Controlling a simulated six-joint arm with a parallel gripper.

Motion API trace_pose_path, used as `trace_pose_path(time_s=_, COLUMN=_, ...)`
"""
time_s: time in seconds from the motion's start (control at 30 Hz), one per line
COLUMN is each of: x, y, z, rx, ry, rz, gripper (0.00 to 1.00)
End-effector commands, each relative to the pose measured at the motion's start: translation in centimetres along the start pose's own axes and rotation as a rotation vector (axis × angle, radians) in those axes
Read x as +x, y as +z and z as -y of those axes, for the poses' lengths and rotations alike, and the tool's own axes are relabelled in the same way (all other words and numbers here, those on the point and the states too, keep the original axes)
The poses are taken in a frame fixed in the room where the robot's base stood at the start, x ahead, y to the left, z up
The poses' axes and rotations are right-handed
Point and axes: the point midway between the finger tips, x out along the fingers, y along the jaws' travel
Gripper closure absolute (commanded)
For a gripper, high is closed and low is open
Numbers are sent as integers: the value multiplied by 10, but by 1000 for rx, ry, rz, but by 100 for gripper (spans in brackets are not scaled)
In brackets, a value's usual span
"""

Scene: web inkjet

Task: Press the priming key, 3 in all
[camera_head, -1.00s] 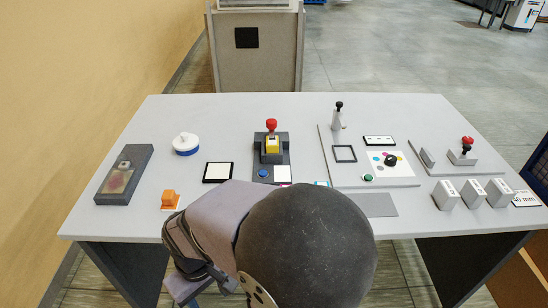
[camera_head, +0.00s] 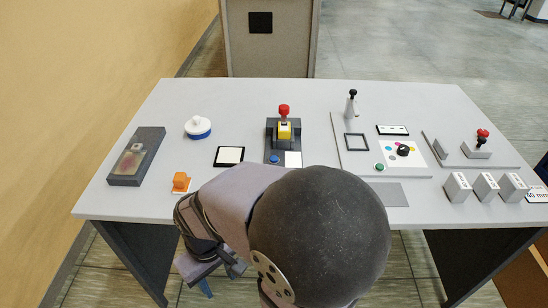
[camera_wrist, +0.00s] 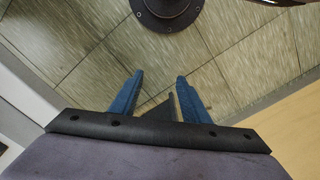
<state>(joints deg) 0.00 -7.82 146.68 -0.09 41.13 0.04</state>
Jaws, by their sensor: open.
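Several controls on the grey table could be the priming key, and no readable label shows which. A blue round button (camera_head: 275,159) sits at the front of a dark base, below a yellow block (camera_head: 284,131) with a red knob. A green button (camera_head: 379,167) sits on a grey panel to the right. An orange block (camera_head: 181,181) stands on a white and orange base at the front left. My gripper is low in front of the table, mostly behind my arm. In the wrist view my gripper (camera_wrist: 160,76) has its blue fingers apart, pointing over the floor with nothing between them.
A dark box (camera_head: 124,169) and a white and blue round knob (camera_head: 198,127) stand on the left. Upright levers (camera_head: 351,107) and several grey blocks (camera_head: 486,186) stand on the right. The table's front edge (camera_head: 130,217) lies between my gripper and the controls.

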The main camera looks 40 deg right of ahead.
Motion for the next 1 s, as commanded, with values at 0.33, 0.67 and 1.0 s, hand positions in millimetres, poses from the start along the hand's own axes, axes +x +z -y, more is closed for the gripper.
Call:
trace_pose_path(time_s=0.33, x=0, y=0, z=0, rx=0, ry=0, rz=0, gripper=100)
trace_pose_path(time_s=0.67, x=0, y=0, z=0, rx=0, ry=0, rz=0, gripper=100)
trace_pose_path(time_s=1.0, x=0, y=0, z=0, rx=0, ry=0, rz=0, gripper=100)
